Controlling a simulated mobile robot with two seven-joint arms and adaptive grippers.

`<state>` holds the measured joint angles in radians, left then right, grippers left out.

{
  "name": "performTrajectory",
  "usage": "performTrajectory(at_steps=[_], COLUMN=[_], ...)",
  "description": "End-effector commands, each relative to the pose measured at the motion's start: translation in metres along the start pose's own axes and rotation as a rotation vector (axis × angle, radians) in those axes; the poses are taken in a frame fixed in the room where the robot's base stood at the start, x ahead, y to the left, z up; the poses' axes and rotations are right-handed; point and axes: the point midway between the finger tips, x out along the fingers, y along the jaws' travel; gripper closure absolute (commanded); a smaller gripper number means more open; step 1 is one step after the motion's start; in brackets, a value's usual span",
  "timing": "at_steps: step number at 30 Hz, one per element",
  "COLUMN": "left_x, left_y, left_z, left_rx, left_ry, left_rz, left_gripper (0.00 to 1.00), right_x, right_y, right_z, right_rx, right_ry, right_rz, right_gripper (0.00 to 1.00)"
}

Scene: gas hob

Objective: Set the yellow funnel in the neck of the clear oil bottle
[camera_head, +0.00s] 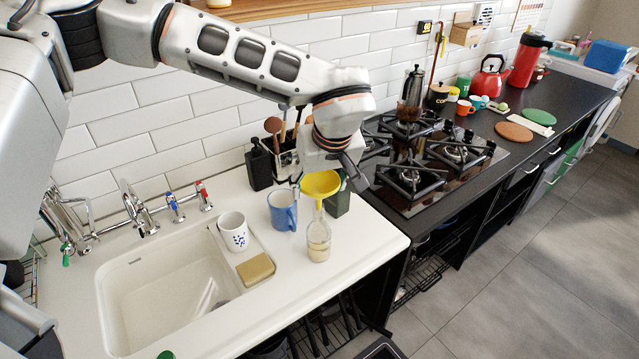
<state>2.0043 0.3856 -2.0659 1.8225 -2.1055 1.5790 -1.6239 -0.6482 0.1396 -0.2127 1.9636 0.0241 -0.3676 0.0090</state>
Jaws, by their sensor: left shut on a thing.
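The yellow funnel (320,184) is upright, directly over the clear oil bottle (319,242) in the camera_head view. The bottle stands upright on the white counter near its front edge, with pale yellowish oil in its lower part. The funnel's spout lines up with the bottle's neck; I cannot tell whether the tip is inside it or just above. My left gripper (340,178) reaches down from behind and is shut on the funnel at its rim. Its fingers are partly hidden by the funnel and the wrist. My right gripper is not in view.
A blue mug (283,210) stands close left of the bottle, and a dark green container (337,203) close behind it. A white patterned cup (233,231) and a sponge (256,269) sit beside the sink (165,295). The gas hob (430,160) is to the right.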

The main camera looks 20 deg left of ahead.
Motion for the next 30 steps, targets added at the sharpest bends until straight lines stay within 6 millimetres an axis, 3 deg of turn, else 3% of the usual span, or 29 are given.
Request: performTrajectory(at_steps=[30], left_x=[0.017], left_y=[0.0], left_z=[0.007], left_rx=[0.001], left_ry=[0.0], left_rz=[0.0], left_gripper=[0.56], right_x=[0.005], right_y=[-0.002], right_z=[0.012], right_rx=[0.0], right_ry=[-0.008], right_rz=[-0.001], right_gripper=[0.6])
